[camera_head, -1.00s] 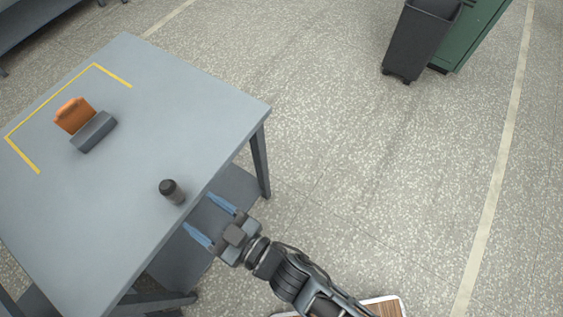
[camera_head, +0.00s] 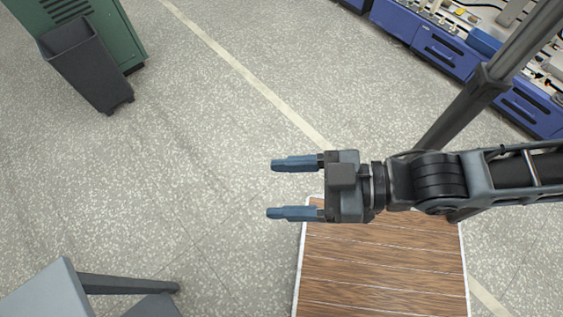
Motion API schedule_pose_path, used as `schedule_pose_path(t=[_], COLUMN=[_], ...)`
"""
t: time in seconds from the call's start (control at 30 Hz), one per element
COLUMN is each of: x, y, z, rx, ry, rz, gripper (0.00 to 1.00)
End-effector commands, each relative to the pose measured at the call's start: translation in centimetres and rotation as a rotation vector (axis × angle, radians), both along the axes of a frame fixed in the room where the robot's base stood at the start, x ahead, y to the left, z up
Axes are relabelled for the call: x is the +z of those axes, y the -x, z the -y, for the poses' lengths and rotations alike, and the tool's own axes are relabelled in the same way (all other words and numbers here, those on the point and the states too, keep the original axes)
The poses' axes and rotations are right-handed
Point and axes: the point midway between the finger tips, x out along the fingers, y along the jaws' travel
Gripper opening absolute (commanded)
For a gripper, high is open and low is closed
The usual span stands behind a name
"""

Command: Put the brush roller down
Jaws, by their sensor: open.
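My gripper (camera_head: 292,189) is open in the middle of the head view. Its two blue fingers point left and are well apart, with nothing between them. No brush roller shows in the current view. The grey table (camera_head: 45,297) shows only as a corner at the bottom left, well away from my gripper. Most of its top is out of view.
A wood-plank surface with a white rim (camera_head: 385,270) lies below my arm. A dark bin (camera_head: 85,68) stands by a green cabinet (camera_head: 112,30) at the upper left. Blue drawer units (camera_head: 440,47) line the upper right. Speckled floor between them is clear.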

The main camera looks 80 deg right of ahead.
Motion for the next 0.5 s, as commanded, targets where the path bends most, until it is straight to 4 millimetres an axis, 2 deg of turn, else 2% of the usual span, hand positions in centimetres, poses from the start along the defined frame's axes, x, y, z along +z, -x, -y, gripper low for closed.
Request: schedule_pose_path(t=[0.1, 0.2, 0.5], x=[2.3, 3.3, 3.5], y=[1.4, 1.9, 2.0], z=[1.0, 1.4, 1.4], rx=[-0.058, -0.079, -0.085], ry=[0.005, 0.005, 0.006], rz=[-0.023, -0.031, -0.032], gripper=[0.69, 0.69, 0.69])
